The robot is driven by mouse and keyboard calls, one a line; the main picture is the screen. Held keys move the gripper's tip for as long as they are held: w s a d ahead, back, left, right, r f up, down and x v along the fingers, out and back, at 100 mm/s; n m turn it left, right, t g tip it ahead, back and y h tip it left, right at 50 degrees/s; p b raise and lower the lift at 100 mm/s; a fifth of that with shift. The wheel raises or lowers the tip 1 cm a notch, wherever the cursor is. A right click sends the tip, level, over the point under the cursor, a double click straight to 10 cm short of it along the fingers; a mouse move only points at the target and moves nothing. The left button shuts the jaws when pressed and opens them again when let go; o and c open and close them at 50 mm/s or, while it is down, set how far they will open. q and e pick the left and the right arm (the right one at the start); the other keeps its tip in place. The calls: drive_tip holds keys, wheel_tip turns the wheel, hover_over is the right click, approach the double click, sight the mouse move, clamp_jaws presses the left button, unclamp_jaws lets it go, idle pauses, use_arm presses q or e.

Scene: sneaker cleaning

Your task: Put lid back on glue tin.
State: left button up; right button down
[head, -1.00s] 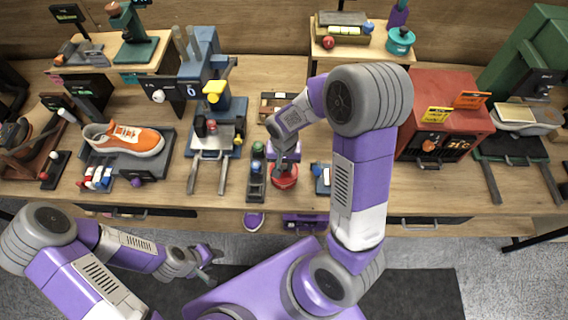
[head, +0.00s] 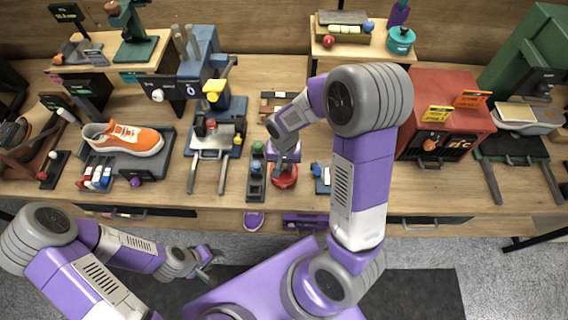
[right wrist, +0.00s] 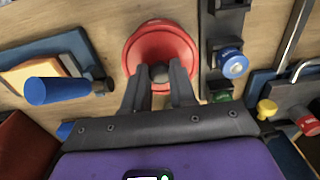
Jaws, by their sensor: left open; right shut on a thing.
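The red round glue tin (head: 284,181) stands near the front edge of the bench in the head view. In the right wrist view its round red top (right wrist: 160,38), apparently the lid, has a dark knob (right wrist: 158,73) in the middle. My right gripper (head: 284,164) is over the tin, with its fingers (right wrist: 159,82) closed on the knob from both sides. I cannot tell whether the lid is fully seated, as lid and tin overlap from above. My left gripper (head: 211,262) is open and empty, low in front of the bench, away from the tin.
A dark rack with small bottles (head: 256,178) stands just left of the tin. A blue-handled tool (right wrist: 55,91) lies on the other side. An orange sneaker (head: 124,138) sits further left, and a red box-shaped machine (head: 450,95) stands right.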

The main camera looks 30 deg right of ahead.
idle(0.3)
drive_tip(key=shift+c, duration=1.8)
unclamp_jaws()
drive_tip(key=shift+r+p, duration=2.8)
drive_tip(key=shift+r, duration=0.75)
clamp_jaws()
